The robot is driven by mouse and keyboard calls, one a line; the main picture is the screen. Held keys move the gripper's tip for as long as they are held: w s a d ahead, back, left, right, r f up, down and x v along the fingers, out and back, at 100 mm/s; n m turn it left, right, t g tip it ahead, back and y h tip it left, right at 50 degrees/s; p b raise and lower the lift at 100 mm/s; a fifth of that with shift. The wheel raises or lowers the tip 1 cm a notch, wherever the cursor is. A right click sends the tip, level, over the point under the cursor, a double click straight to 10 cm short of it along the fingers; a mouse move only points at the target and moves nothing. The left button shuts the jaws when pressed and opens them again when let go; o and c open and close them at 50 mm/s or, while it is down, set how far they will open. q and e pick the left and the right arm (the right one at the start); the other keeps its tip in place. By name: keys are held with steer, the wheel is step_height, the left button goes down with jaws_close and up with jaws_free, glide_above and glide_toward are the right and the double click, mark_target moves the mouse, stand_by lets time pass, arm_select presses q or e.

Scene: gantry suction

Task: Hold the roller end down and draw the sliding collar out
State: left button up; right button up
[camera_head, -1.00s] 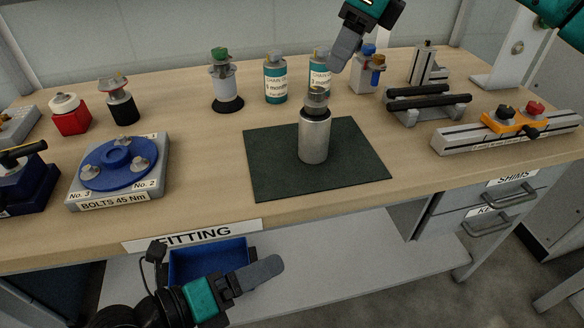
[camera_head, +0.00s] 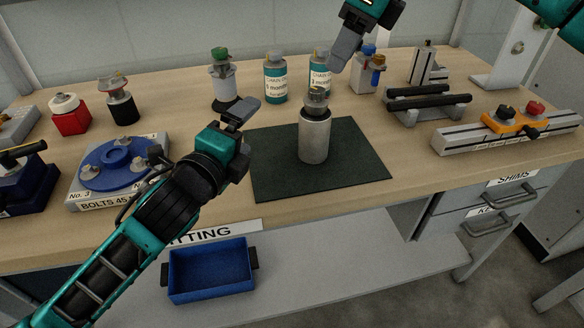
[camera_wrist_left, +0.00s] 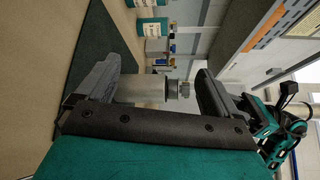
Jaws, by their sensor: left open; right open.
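A silver cylinder (camera_head: 314,140) stands upright on the dark green mat (camera_head: 275,170), with a dark ring and a small grey roller end (camera_head: 317,97) on top. I cannot clearly tell which part is the sliding collar. My left gripper (camera_head: 243,112) is open and empty, left of the cylinder at about its top's height. In the left wrist view, the cylinder (camera_wrist_left: 140,88) and its roller end (camera_wrist_left: 180,89) appear ahead between the open fingers (camera_wrist_left: 155,92), apart from them. My right gripper (camera_head: 342,55) is open above and slightly right of the roller end, its tips apart from it.
Two teal labelled tins (camera_head: 275,80) and a white stand (camera_head: 223,85) are behind the mat. Black rails (camera_head: 430,105) and an orange clamp (camera_head: 512,118) are right. A blue bin (camera_head: 210,270) sits below the bench edge.

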mark_target(315, 126)
arm_select(q)
steer(key=s+d+f+m, duration=0.1)
steer(key=d+m, duration=0.1)
steer(key=m, duration=0.2)
steer(key=s+d+f+m, duration=0.1)
steer(key=d+m, duration=0.2)
steer(key=m, duration=0.1)
steer(key=s+d+f+m, duration=0.1)
steer(key=d+m, duration=0.1)
steer(key=m, duration=0.2)
steer(key=shift+s+d+f+m+t, duration=0.2)
steer(key=shift+s+d+m+t, duration=0.05)
steer(key=shift+d+m+t, duration=0.15)
steer(key=shift+s+d+f+m, duration=0.15)
steer(key=shift+s+d+m, duration=0.25)
steer(key=shift+m, duration=0.5)
steer(key=shift+d, duration=0.1)
steer(key=x, duration=1.2)
steer(key=shift+w+d+r, duration=0.15)
steer(key=shift+w+r, duration=0.05)
steer(key=shift+w, duration=0.1)
steer(key=shift+c, duration=0.3)
steer(key=shift+c, duration=0.8)
steer(key=c, duration=1.5)
